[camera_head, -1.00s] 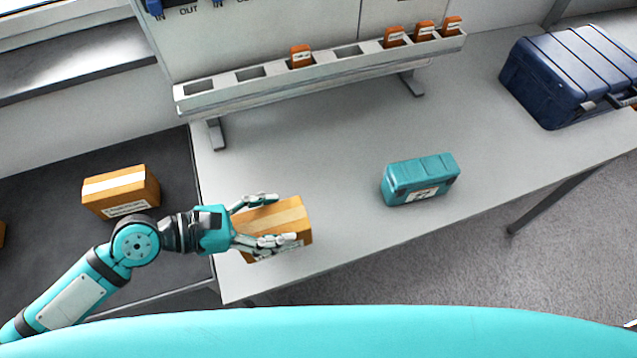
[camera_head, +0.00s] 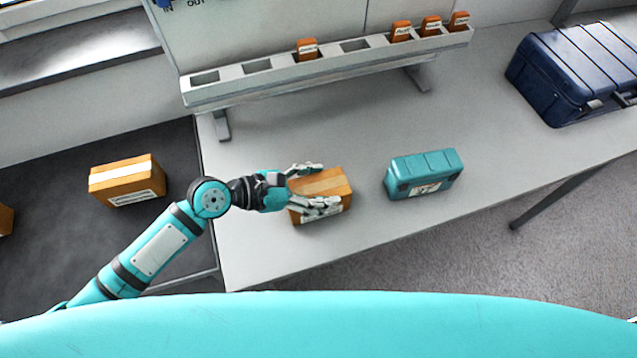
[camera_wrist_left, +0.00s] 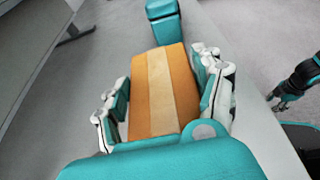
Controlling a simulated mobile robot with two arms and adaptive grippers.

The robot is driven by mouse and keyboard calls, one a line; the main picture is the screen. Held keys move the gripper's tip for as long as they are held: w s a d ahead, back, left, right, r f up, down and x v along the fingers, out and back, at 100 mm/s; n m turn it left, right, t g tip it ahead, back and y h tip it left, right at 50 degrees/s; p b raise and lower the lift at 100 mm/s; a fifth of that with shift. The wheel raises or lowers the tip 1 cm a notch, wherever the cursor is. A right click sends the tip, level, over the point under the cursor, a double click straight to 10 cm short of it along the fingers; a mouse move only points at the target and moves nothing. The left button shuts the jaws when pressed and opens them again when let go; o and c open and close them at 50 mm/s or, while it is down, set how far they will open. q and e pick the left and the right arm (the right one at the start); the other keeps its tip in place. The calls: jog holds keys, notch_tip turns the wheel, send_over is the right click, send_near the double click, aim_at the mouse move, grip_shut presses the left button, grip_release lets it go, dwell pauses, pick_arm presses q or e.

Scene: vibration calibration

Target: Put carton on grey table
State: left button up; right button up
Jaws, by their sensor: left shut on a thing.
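My left gripper (camera_head: 328,186) is shut on an orange-brown carton (camera_head: 340,182) with a pale tape stripe and a white label, fingers along two opposite sides. The carton is over the left front part of the light grey table (camera_head: 300,250); I cannot tell whether it touches the top. In the left wrist view the carton (camera_wrist_left: 155,115) sits between the white and teal fingers of the left gripper (camera_wrist_left: 161,75). My right gripper (camera_wrist_left: 281,97) shows small and dark at the right edge of that view; its opening is unclear.
A teal case (camera_head: 423,175) stands just right of the carton. A dark blue case (camera_head: 560,80) is at the far right. A slotted rack (camera_head: 325,72) with orange items stands behind. Another carton (camera_head: 127,180) rests on the dark surface (camera_head: 60,235) at left.

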pick_arm(q)
jog(key=o, duration=1.6)
jog(key=shift+f, duration=0.1)
jog(key=b+v, duration=0.1)
jog(key=v, duration=1.1)
